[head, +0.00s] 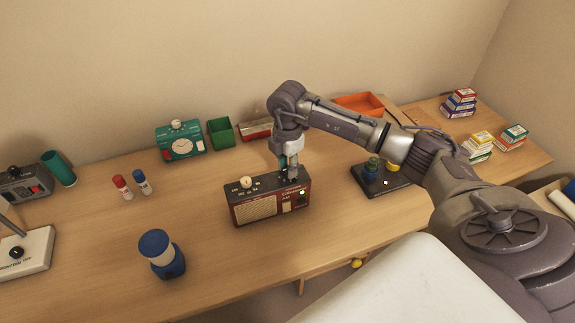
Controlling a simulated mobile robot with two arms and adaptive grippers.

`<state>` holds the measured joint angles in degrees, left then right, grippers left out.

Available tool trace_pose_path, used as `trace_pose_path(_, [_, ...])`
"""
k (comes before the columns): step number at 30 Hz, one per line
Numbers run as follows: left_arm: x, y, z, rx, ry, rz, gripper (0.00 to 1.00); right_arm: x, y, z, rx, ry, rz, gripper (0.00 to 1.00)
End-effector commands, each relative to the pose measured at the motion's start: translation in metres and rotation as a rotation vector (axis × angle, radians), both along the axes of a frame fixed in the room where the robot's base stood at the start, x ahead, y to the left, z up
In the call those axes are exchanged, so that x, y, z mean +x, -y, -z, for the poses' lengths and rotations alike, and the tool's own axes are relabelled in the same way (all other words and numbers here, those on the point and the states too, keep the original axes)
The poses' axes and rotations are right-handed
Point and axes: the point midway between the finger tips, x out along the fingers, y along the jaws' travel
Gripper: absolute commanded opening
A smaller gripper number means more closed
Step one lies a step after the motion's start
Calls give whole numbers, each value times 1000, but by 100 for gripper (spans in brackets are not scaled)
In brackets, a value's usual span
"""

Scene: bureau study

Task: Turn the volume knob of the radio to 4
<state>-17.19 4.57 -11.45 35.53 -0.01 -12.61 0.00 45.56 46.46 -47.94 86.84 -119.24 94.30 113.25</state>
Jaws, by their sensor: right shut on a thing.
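The red and black radio (256,208) stands on the wooden desk in the middle of the head view, its front with a pale speaker grille turned toward me. A cream knob (246,182) sits on its top at the left, free of the gripper. My right gripper (289,177) reaches down from above onto the right part of the radio's top. It is shut on a knob there, which its fingers mostly hide. The knob's setting and scale marks are too small or hidden to read. My left gripper is not in view.
A black tray (381,184) lies to the right, under my arm.

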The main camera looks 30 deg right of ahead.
Motion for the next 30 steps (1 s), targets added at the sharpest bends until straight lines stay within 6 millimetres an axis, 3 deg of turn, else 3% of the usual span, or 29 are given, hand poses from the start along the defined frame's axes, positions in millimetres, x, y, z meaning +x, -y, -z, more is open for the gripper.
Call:
trace_pose_path(6, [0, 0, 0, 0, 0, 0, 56, 1, 0, -1, -1, 2, 1, 0])
trace_pose_path(7, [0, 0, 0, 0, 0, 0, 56, 1, 0, -1, -1, 2, 1, 33])
trace_pose_path(11, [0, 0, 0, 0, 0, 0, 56, 0, 0, -1, 0, 1, 0, 54])
trace_pose_path(22, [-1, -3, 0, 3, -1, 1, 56, 1, 0, -5, 0, 2, -1, 55])
trace_pose_path(26, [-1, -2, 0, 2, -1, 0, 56, 1, 0, -22, 0, 5, -1, 55])
trace_pose_path(30, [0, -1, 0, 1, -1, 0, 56, 1, 0, -52, 0, 6, -2, 55])
